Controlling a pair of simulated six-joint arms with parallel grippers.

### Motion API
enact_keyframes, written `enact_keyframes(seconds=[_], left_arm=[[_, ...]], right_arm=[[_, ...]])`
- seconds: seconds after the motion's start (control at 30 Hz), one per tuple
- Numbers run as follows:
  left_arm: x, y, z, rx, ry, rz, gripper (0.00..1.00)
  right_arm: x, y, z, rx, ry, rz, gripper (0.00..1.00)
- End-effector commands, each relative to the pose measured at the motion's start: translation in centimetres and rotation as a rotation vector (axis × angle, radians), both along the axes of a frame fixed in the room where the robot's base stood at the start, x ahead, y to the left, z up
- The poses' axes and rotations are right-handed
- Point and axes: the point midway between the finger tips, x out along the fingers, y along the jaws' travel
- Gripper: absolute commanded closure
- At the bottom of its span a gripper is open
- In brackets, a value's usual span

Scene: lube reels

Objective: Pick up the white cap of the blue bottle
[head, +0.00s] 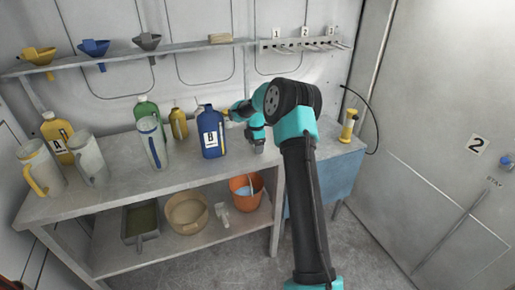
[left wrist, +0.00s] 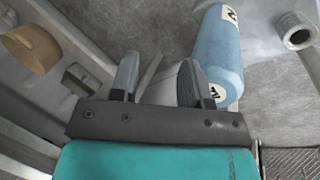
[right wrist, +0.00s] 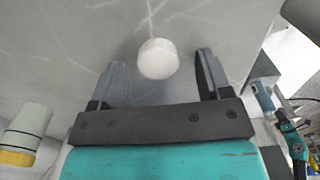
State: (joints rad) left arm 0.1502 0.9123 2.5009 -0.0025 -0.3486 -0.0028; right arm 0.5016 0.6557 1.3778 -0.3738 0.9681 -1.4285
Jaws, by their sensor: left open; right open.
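The blue bottle (head: 211,140) labelled B stands upright on the workbench, and its top shows no white cap in the head view. A round white cap (right wrist: 158,58) lies on the grey surface in the right wrist view. My right gripper (head: 258,147) is low over the bench, right of the blue bottle. Its fingers are open, one on each side of the cap in the right wrist view, with visible gaps. The cap is not visible in the head view. My left gripper (left wrist: 157,78) is open and empty in its wrist view; it is outside the head view.
A yellow bottle A (head: 58,138), a green bottle (head: 146,106) and several grey jugs stand left on the bench (head: 190,176). Funnels sit on the shelf (head: 120,54) above. An orange bucket (head: 246,192) is below. A blue cylinder (left wrist: 219,45) is near my left gripper.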

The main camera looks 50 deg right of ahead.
Motion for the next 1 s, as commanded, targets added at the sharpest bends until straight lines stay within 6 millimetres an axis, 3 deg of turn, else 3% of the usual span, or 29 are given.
enact_keyframes(seconds=[0.23,0.8,1.0], left_arm=[[0.0,0.0,0.0,0.0,0.0,0.0,0.57],[0.0,0.0,0.0,0.0,0.0,0.0,0.57],[0.0,0.0,0.0,0.0,0.0,0.0,0.57]], right_arm=[[0.0,0.01,0.04,0.0,0.0,0.0,0.29],[0.0,0.01,0.05,0.0,0.0,0.0,0.82],[0.0,0.01,0.06,0.0,0.0,0.0,0.82]])
